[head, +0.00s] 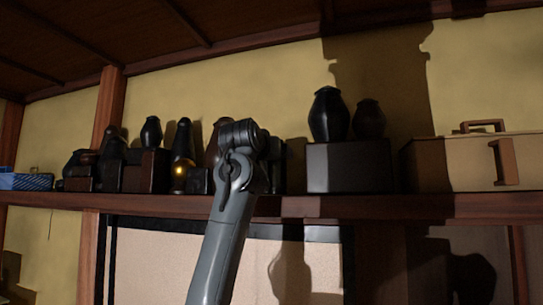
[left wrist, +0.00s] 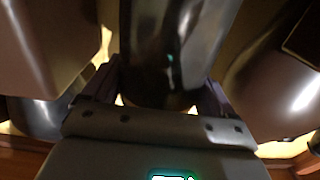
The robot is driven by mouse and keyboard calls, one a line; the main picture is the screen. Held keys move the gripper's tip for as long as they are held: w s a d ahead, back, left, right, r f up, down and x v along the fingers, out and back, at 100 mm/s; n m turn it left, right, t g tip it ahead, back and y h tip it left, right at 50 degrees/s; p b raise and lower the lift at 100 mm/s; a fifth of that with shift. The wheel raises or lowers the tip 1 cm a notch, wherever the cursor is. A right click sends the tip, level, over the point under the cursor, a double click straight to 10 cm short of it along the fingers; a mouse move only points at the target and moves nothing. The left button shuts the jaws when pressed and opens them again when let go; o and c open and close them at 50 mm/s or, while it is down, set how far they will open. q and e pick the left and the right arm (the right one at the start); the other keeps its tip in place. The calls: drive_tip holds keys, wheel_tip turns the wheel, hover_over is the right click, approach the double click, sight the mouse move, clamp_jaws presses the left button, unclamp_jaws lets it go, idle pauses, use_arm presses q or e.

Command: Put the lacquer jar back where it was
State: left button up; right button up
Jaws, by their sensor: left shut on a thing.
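A dark, glossy lacquer jar (left wrist: 172,45) stands between the fingers of my left gripper (left wrist: 158,92) in the left wrist view. The gripper is shut on it, and only part of the jar's body shows. In the head view my left gripper (head: 268,160) is at the wall shelf, at the end of the grey arm. The wrist hides the fingertips and the held jar there, so I cannot tell whether the jar touches the shelf. My right gripper is not in view.
The shelf (head: 420,205) is crowded. Several dark jars and boxes stand left of my wrist, with a gold ball (head: 180,177) among them. A tan case (head: 460,165) is at right.

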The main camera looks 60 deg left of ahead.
use_arm(q)
drive_tip(key=shift+f, duration=0.1)
drive_tip(key=o, duration=1.2)
drive_tip(key=shift+f, duration=0.1)
drive_tip(key=shift+o, duration=1)
